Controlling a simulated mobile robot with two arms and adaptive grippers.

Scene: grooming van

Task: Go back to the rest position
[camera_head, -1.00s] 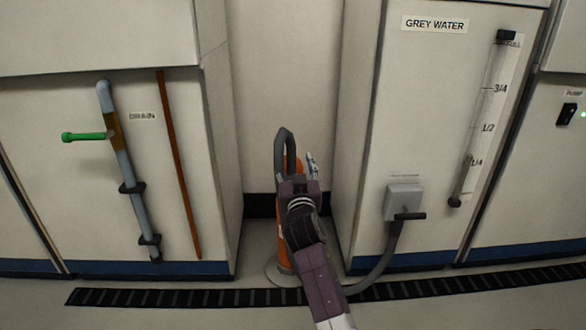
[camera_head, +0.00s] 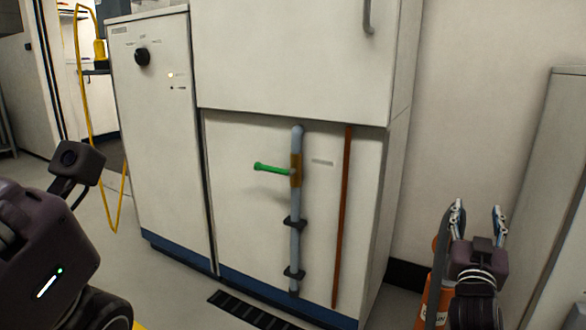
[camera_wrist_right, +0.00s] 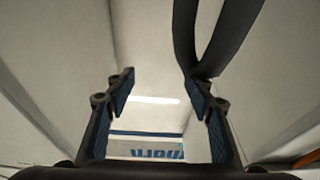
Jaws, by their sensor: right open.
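My right gripper (camera_head: 478,222) is at the lower right of the head view, fingers pointing up and apart. In the right wrist view the gripper (camera_wrist_right: 165,105) is open, with nothing between its blue pads. A dark hose loop (camera_wrist_right: 208,40) shows beyond and beside its right finger; whether they touch cannot be told. In the head view an orange cylinder (camera_head: 434,300) with a partly hidden label stands just behind and left of the right gripper. Part of my left arm fills the lower left; its gripper does not show.
A white cabinet carries a grey pipe (camera_head: 296,215) with a green lever (camera_head: 271,169) and a rust-brown pipe (camera_head: 343,220). A control cabinet (camera_head: 160,130) with a black knob stands left of it. A yellow hose (camera_head: 82,100) hangs farther left. A black floor grate (camera_head: 250,312) lies in front.

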